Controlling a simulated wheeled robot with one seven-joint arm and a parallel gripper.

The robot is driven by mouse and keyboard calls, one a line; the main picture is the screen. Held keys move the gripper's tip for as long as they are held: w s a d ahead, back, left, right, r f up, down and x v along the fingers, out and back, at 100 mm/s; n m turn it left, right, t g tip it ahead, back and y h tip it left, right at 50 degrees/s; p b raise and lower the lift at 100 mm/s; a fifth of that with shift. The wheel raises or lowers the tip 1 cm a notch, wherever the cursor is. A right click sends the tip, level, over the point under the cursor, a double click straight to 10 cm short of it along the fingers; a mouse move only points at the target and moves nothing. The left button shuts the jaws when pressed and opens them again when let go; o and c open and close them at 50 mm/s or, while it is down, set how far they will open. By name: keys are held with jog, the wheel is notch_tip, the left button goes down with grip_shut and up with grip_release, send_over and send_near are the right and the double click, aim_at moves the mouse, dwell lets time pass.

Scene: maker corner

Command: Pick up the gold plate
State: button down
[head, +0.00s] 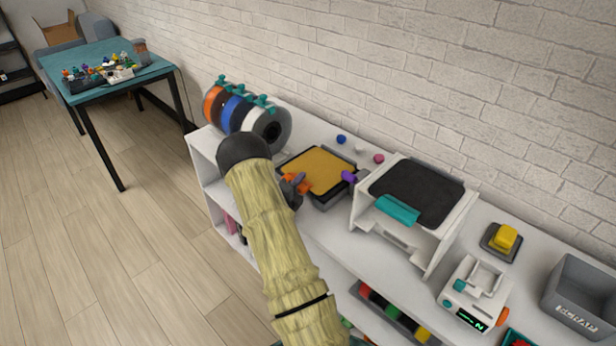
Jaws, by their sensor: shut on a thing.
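The gold plate (318,168) is a flat, square, gold-coloured sheet. It lies over a dark square base (326,201) on the white shelf top, just left of the white machine. My gripper (299,184) is at the near left edge of the plate, with orange parts touching that edge. It is shut on the plate's edge. My arm hides part of the gripper, so the fingers show only in part. I cannot tell whether the plate is clear of the base.
Spools (241,113) stand at the shelf's back left. A purple piece (348,177) is at the plate's right edge. A white machine with a dark top (417,190), a yellow block (503,238) and a grey bin (583,291) stand to the right. A brick wall is behind.

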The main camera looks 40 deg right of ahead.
jog(key=shift+r, duration=0.1)
notch_tip(320, 180, up, 10)
jog(key=shift+f+b, duration=0.1)
jog(key=shift+b, duration=0.3)
dwell(0.5)
